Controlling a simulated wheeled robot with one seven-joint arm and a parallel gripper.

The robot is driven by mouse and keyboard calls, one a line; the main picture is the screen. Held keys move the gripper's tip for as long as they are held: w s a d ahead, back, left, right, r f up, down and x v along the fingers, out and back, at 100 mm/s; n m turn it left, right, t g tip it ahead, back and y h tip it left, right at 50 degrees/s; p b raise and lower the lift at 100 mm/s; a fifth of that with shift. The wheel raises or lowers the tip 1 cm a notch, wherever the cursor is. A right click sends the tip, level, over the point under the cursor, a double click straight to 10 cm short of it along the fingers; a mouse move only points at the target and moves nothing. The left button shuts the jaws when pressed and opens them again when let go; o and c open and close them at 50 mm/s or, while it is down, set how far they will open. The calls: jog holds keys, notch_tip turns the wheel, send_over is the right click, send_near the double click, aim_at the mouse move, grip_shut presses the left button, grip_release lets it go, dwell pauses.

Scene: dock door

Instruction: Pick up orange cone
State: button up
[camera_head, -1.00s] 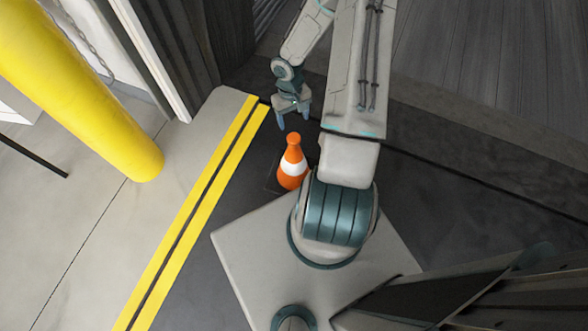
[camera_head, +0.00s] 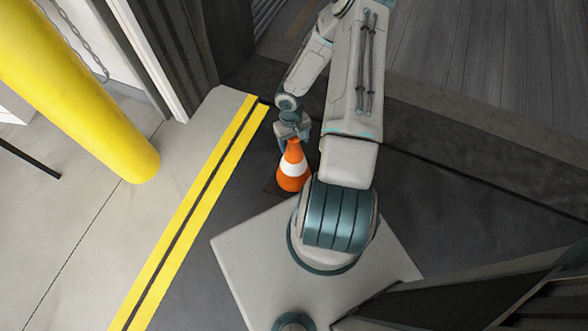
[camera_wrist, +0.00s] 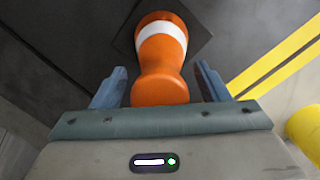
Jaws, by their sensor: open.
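The orange cone (camera_head: 293,171) with a white band stands upright on a dark square base on the dark floor. In the wrist view the cone (camera_wrist: 160,62) points its rounded top toward my gripper. My gripper (camera_head: 294,142) is at the cone's top in the head view. In the wrist view my gripper (camera_wrist: 160,85) is open, with one finger on each side of the cone's top. Gaps show between the fingers and the cone. The cone's tip is partly hidden by my gripper in the head view.
A thick yellow post (camera_head: 75,90) stands at the left on pale floor. Yellow stripes (camera_head: 190,215) run along the floor edge left of the cone. A dark ribbed wall (camera_head: 185,45) is behind. My base is close to the cone.

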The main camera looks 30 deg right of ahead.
grip_shut()
